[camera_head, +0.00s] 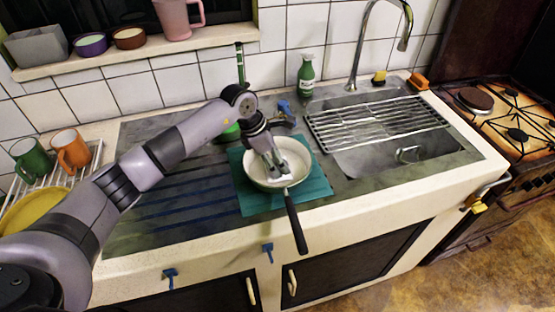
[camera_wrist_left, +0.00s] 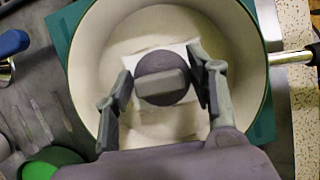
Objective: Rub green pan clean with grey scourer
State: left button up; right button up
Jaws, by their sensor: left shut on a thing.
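The pan (camera_head: 253,177) rests on a teal mat (camera_head: 313,192) on the sink's draining board, its black handle pointing to the front. Its inside looks pale cream, with whitish smears in the wrist view (camera_wrist_left: 107,55). My left gripper (camera_head: 277,170) reaches down into the pan, shut on the grey scourer. In the left wrist view the scourer (camera_wrist_left: 165,78) shows as a round grey knob between the fingers, with a pale square under it over the pan floor. Whether it touches the floor is hard to tell. My right gripper is not in view.
A green bottle (camera_head: 306,77) stands behind, near the tap (camera_head: 362,50). A metal rack (camera_head: 375,118) lies over the basin at the right. A green cup (camera_head: 31,160), an orange cup (camera_head: 71,151) and a yellow plate (camera_head: 33,210) are at the left. The ribbed draining board (camera_head: 180,200) is bare.

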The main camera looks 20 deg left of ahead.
aim_at(284, 177)
pick_arm(q)
jog(key=shift+s+d+f+p, duration=0.1)
jog(key=shift+s+d+p, duration=0.2)
jog(key=shift+s, duration=0.4)
jog(key=shift+s+d+f+p, duration=0.15)
jog(key=shift+s+d, duration=0.2)
jog(key=shift+s, duration=0.35)
jog(key=shift+r, duration=0.1)
jog(key=shift+w+a+b, duration=0.25)
jog(key=shift+w+b, duration=0.25)
jog(key=shift+w, duration=0.05)
jog(key=shift+w+a+b, duration=0.2)
jog(key=shift+w+b, duration=0.25)
jog(key=shift+w, duration=0.05)
jog(key=shift+w+a+r+b, duration=0.25)
jog(key=shift+w+b, duration=0.1)
jog(key=shift+w, duration=0.1)
jog(key=shift+s, duration=0.1)
jog(key=shift+s+d+f+p, duration=0.1)
jog(key=shift+s+d+p, duration=0.1)
jog(key=shift+s+d, duration=0.35)
jog(key=shift+s+d+p, duration=0.15)
jog(key=shift+s+d, duration=0.1)
jog(key=shift+s, duration=0.55)
